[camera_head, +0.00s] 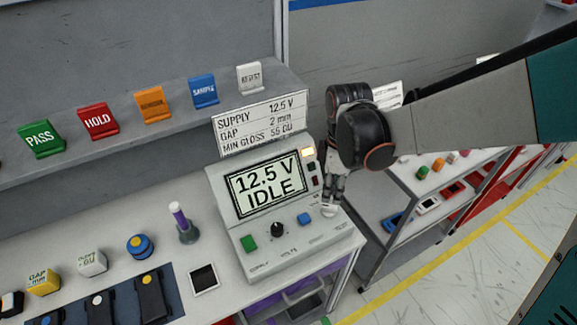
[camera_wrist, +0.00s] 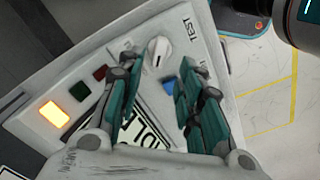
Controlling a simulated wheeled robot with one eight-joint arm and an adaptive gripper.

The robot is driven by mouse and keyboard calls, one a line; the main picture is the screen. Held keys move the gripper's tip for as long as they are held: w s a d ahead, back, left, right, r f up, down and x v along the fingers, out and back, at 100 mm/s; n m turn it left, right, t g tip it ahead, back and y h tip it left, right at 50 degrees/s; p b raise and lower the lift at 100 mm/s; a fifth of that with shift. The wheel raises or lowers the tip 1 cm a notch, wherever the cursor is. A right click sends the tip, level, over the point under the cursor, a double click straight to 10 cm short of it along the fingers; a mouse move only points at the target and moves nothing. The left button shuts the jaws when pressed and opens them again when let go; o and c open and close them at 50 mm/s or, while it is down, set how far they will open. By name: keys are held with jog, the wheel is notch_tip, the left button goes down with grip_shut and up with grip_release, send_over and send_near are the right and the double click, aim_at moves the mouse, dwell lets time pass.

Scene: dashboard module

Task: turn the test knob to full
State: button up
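The test knob (camera_wrist: 157,51) is a round white dial with a small dark mark, beside the printed word TEST in the wrist view. In the head view the white knob (camera_head: 329,211) sits at the right end of the tester's sloped front panel. My gripper (camera_wrist: 155,76) is open, with its teal fingers spread on either side of the knob's line in the wrist view. No contact with the knob is visible. In the head view my gripper (camera_head: 331,198) points down just above the knob. The tester's screen (camera_head: 266,189) reads 12.5 V IDLE.
The panel also holds a green button (camera_head: 249,243), a black knob (camera_head: 277,229) and a blue button (camera_head: 303,218). A lit lamp (camera_head: 308,153) is beside the screen. A placard (camera_head: 261,121) stands behind. A shelf cart (camera_head: 430,178) with small parts is at the right.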

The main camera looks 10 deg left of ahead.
aim_at(329, 206)
notch_tip(329, 206, down, 7)
jog(key=b, duration=0.4)
jog(key=shift+f, duration=0.1)
grip_shut()
